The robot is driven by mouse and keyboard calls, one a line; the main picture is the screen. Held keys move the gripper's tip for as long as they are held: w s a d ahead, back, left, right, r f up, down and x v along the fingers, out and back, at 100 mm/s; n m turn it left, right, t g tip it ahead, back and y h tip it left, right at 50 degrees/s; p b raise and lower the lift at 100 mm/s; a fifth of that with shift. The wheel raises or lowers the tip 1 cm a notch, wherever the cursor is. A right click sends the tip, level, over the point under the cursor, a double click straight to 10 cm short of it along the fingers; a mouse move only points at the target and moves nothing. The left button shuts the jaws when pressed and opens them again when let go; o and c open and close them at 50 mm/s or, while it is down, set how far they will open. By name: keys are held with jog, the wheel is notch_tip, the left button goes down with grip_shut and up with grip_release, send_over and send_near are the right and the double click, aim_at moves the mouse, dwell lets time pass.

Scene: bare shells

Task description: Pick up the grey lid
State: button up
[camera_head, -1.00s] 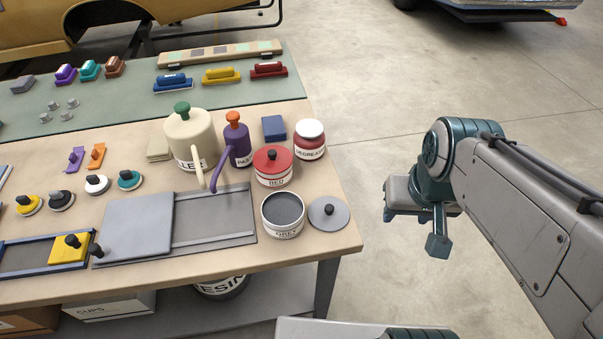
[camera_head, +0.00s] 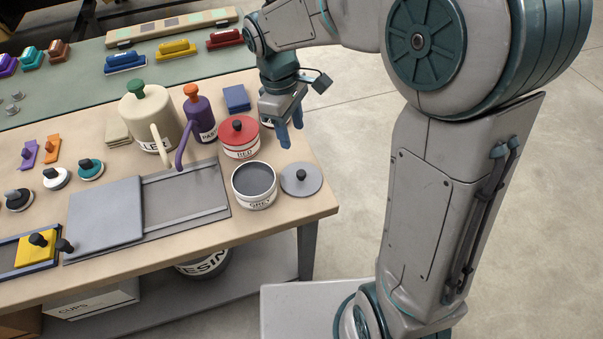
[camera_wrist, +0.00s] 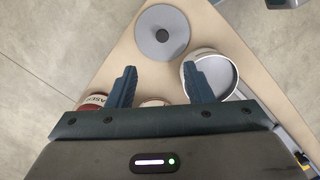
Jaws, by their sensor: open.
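The grey lid (camera_head: 301,179) is a flat round disc with a dark knob, lying on the table near its right corner. It sits just right of the open white pot labelled GREY (camera_head: 254,187), which holds grey contents. In the wrist view the lid (camera_wrist: 162,33) is ahead of the fingertips, and the grey pot (camera_wrist: 217,74) is to the right, partly behind a finger. My gripper (camera_head: 290,140) is open and empty, pointing down above the table behind the lid. Both fingers also show in the wrist view (camera_wrist: 161,84), apart from the lid.
A red-lidded pot (camera_head: 240,138) stands behind the grey pot. The degreaser jar (camera_wrist: 93,102) is mostly hidden behind my gripper in the head view. A purple can (camera_head: 199,115) and cream can (camera_head: 150,120) stand further left. Open floor lies beyond the table's right edge.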

send_over(301, 173)
jog(key=w, duration=0.1)
jog(key=f, duration=0.4)
jog(key=a+f, duration=0.1)
jog(key=f, duration=0.2)
jog(key=shift+s+d+f, duration=0.15)
jog(key=shift+f, duration=0.75)
jog(key=shift+s+d+f, duration=0.1)
jog(key=shift+f, duration=0.8)
jog(key=shift+s+d+f, duration=0.15)
jog(key=shift+f, duration=0.75)
grip_shut()
